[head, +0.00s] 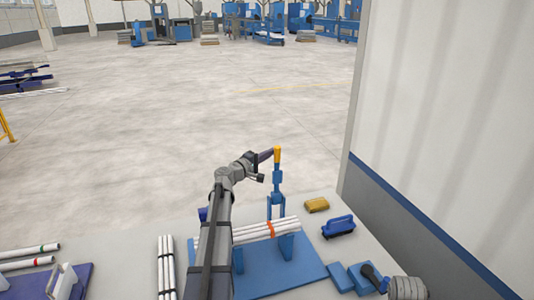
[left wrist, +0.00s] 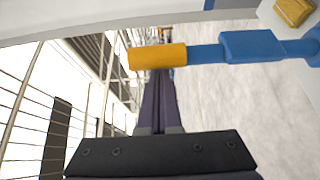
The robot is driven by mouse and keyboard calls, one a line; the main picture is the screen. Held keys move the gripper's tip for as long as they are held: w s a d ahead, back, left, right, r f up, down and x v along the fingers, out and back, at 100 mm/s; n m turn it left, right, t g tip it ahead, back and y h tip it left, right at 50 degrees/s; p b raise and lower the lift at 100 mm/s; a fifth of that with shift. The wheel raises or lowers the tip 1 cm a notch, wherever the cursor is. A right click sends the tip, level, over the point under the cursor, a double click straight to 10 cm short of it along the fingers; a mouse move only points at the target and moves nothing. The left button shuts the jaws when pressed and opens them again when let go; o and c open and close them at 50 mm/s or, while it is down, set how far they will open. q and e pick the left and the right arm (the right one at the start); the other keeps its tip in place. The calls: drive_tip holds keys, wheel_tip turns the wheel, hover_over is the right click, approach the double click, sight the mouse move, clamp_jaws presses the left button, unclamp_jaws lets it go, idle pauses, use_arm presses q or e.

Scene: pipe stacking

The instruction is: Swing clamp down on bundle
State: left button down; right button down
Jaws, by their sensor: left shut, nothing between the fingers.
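The clamp (head: 277,183) stands upright, a blue arm with a yellow handle end on top, on the far side of the pipe bundle. The bundle (head: 254,232) is several white pipes with an orange band, lying across blue supports on a blue base plate (head: 312,270). My left arm hides part of the bundle and plate. My left gripper (head: 266,156) is shut and empty, its tips close beside the clamp's yellow handle. In the left wrist view the yellow handle (left wrist: 157,57) crosses just beyond the shut fingertips (left wrist: 160,76); I cannot tell whether they touch.
A yellow block (head: 317,205) and a blue brush (head: 338,226) lie right of the plate. Blue blocks (head: 342,278) lie at the lower right. Upright-lying white pipes (head: 166,267) and a pale wall (head: 450,120) flank the work area. Open floor lies beyond the table.

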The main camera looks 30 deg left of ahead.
use_arm(q)
drive_tip(key=shift+d, duration=0.1)
drive_tip(key=s+d+f+m+t+h+b, duration=0.1)
drive_tip(key=s+d+f+m+t+b, duration=0.1)
drive_tip(key=s+d+f+m+b, duration=0.25)
drive_tip(key=s+d+f+m+t+h+b, duration=0.1)
drive_tip(key=s+d+m+h+b, duration=0.1)
drive_tip(key=s+d+m+b, duration=0.4)
drive_tip(key=s+d+f+m+h+b, duration=0.2)
drive_tip(key=f+b, duration=0.4)
drive_tip(key=b, duration=0.3)
drive_tip(key=s+d+f+m+h+b, duration=0.2)
drive_tip(key=d+f+m+h+b, duration=0.2)
drive_tip(key=f+m+b, duration=0.3)
drive_tip(key=shift+s+d+g+h+b, duration=0.3)
drive_tip(key=shift+d+h+b, duration=0.15)
drive_tip(key=shift+b, duration=1.1)
drive_tip(key=shift+f, duration=0.1)
